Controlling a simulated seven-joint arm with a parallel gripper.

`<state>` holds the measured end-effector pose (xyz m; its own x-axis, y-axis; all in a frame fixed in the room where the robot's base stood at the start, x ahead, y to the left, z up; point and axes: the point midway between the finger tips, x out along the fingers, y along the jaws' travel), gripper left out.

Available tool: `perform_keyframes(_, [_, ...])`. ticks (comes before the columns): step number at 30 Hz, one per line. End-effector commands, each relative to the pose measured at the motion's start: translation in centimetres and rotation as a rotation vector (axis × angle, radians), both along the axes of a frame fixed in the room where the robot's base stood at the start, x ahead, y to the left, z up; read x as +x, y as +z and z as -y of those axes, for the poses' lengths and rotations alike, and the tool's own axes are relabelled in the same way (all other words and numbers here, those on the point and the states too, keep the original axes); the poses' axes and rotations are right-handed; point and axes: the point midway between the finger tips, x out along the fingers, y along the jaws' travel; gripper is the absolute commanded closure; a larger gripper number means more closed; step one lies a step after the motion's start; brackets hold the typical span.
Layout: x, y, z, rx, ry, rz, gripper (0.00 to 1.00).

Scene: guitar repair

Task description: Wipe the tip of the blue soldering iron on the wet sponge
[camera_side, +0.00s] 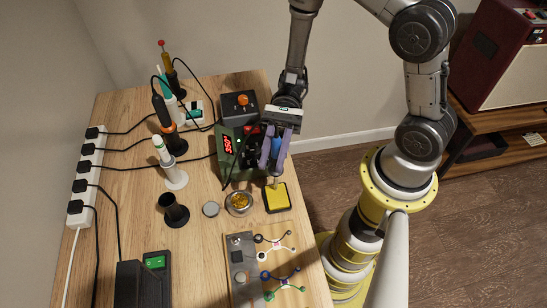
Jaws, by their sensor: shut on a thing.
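My gripper (275,151) has purple fingers and is shut on the blue soldering iron (277,146). The iron is held upright, pointing down, with its tip end at or just above the far edge of the yellow sponge (278,199). I cannot tell whether the tip touches the sponge. The sponge sits in a dark tray near the table's right edge. Part of the iron's handle is hidden between the fingers.
A soldering station (241,160) with a red display stands behind the iron. A brass-wool tin (239,202) is left of the sponge. Other irons in stands, an empty dark stand (173,211), and a power strip (88,170) are further left. Helping-hand arms (273,243) stand in front.

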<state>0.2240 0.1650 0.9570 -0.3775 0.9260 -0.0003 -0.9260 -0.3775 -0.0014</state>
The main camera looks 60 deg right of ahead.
Motion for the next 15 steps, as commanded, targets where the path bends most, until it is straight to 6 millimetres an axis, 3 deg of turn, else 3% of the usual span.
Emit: perform_keyframes(15, [0.0, 3.8, 0.0, -0.001, 0.001, 0.001, 1.0])
